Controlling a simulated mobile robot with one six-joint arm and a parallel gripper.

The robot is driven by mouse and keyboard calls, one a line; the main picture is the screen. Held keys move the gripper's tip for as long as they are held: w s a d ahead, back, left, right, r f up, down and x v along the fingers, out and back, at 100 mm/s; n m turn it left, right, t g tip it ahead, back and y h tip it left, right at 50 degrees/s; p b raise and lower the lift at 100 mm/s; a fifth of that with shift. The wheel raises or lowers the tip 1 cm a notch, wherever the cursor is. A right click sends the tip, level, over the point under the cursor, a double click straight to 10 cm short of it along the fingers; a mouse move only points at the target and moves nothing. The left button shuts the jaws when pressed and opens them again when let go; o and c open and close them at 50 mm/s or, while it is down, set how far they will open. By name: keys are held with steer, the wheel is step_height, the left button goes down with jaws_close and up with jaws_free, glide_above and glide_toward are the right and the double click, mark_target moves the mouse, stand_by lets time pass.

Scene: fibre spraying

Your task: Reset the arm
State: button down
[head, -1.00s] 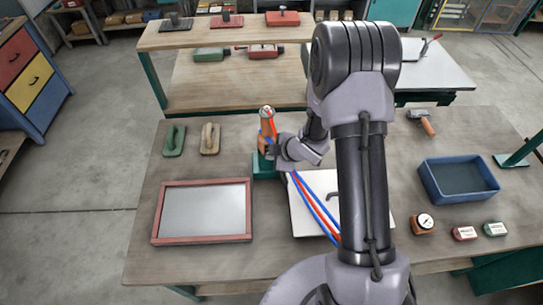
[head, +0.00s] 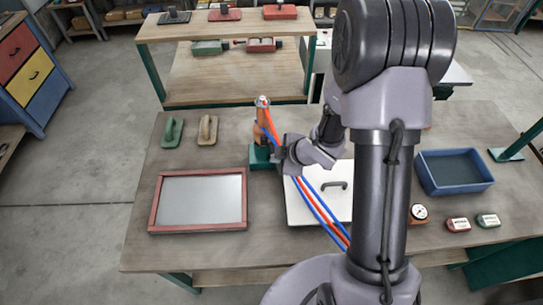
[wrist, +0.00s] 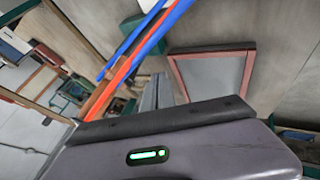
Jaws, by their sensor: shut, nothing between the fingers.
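My gripper (head: 277,158) is shut and empty at the middle of the workbench (head: 190,250). In the head view it appears right beside the orange spray tool (head: 262,125), which stands upright in a green holder (head: 259,153); I cannot tell whether they touch. In the wrist view the grey fingers (wrist: 158,92) lie together. My arm is bent, with its large elbow high on the right, and hides part of the bench. Blue and red hoses (head: 317,205) run from the tool across a white lidded panel (head: 305,208) and behind my arm.
A red-framed panel (head: 243,205) lies left of the gripper, and also shows in the wrist view (wrist: 248,75). Two trowels, green (head: 172,131) and beige (head: 207,131), lie behind it. A blue tray (head: 425,180) is at the right. A shelf unit (head: 155,95) stands behind the bench.

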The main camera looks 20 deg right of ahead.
steer(key=s+d+r+m+h+b, duration=0.4)
steer(key=d+m+b, duration=0.25)
steer(key=b, duration=0.45)
steer(key=s+a+m+y+b, duration=0.1)
steer(key=s+a+m+b, duration=0.4)
steer(key=s, duration=0.4)
steer(key=s+a+m+y+b, duration=0.1)
steer(key=s+a+m+b, duration=0.5)
steer(key=s, duration=0.4)
steer(key=shift+s+m+g+y+b, duration=0.25)
steer(key=shift+m+g+y+b, duration=0.15)
steer(key=shift+m, duration=0.45)
